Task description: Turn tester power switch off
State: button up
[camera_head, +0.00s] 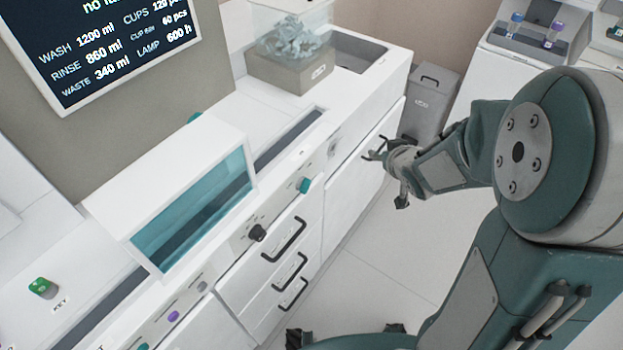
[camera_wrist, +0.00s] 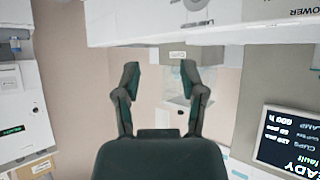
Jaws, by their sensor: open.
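The white tester runs along the left and middle of the head view. Its front edge carries a teal knob (camera_head: 304,185) and a black dial (camera_head: 257,233); which one is the power switch cannot be read there. In the wrist view a white panel (camera_wrist: 240,28) crosses the top, with an upside-down POWER label (camera_wrist: 307,13) at its right; no switch shows beside it. My gripper (camera_head: 384,176) is open and empty in front of the tester, to the right of the teal knob and apart from it. Its two spread fingers also show in the wrist view (camera_wrist: 160,78).
A display screen (camera_head: 105,40) stands at the back left. Drawers with black handles (camera_head: 284,240) lie below the panel. A grey bin (camera_head: 430,98) stands beyond my gripper.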

jog(key=a+f+y, duration=0.4)
jog(key=f+y, duration=0.1)
jog(key=f, duration=0.3)
jog(key=m+y, duration=0.1)
jog(key=y, duration=0.6)
send_near(309, 187)
jog(key=x, duration=0.9)
jog(key=shift+w+a+f, duration=0.15)
jog(key=shift+w+f, duration=0.05)
grip_shut()
